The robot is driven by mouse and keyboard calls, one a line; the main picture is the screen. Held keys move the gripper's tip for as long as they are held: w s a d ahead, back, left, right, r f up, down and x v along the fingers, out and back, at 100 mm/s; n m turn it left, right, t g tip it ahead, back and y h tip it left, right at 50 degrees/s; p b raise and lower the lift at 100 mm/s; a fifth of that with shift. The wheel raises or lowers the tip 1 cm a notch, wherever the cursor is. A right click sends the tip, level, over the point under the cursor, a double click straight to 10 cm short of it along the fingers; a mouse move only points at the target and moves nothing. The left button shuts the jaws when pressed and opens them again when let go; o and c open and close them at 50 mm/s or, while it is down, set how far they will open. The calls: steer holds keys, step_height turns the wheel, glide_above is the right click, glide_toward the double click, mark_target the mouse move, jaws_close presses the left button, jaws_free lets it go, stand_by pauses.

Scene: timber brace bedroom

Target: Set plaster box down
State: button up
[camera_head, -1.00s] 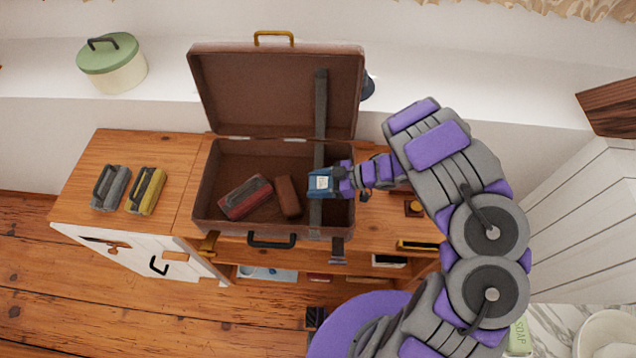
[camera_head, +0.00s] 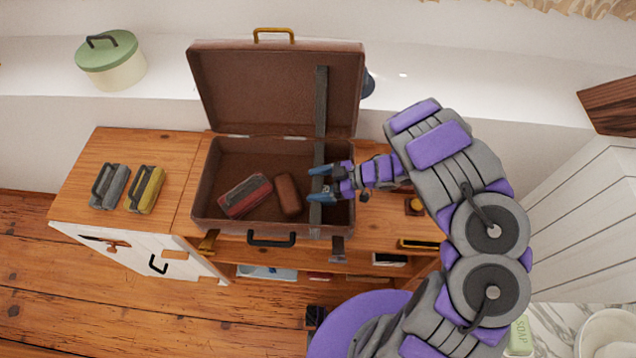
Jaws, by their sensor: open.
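My gripper (camera_head: 316,183) is open over the right part of the open brown suitcase (camera_head: 207,185), with its blue fingertips spread and pointing left. The fingertips are near the dark strap that runs down the suitcase. I cannot make out the plaster box clearly. A small pale patch shows beside the lower finger, but I cannot tell whether it is part of the box or of the gripper. A red case (camera_head: 245,196) and a brown rounded case (camera_head: 288,195) lie in the suitcase, left of the gripper.
The suitcase stands on a wooden cabinet (camera_head: 115,145), its lid (camera_head: 255,90) raised at the back. A green-lidded pot (camera_head: 110,62) stands on the white ledge.

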steer(key=shift+r, duration=0.3)
steer(key=p+v, duration=0.2)
steer(key=v, duration=1.1)
steer(key=w+d+r+m+t+h, duration=0.5)
steer(key=w+d+r+t+h, duration=0.55)
steer(key=w+d, duration=0.6)
steer(key=s+d+r+m+g+h, duration=0.1)
steer(key=s+d+r+m+h, duration=0.3)
steer(key=r, duration=0.5)
steer(key=s+d+r+m+h, duration=0.25)
steer(key=d+r+h, duration=0.3)
steer(key=r, duration=0.35)
steer(key=s+a+r+m+g, duration=0.1)
steer(key=s+m+g, duration=0.4)
steer(key=s, duration=0.8)
steer(key=s+a+f+g+y, duration=0.2)
steer(key=s+a+g+y, duration=0.1)
steer(key=s+a, duration=0.7)
steer(key=s+a+f+m+g+y, duration=0.1)
steer(key=s+a+f+g+y, duration=0.2)
steer(key=s+a, duration=0.7)
steer(key=s, duration=0.8)
steer(key=shift+a+y, duration=0.25)
steer(key=shift+y, duration=0.05)
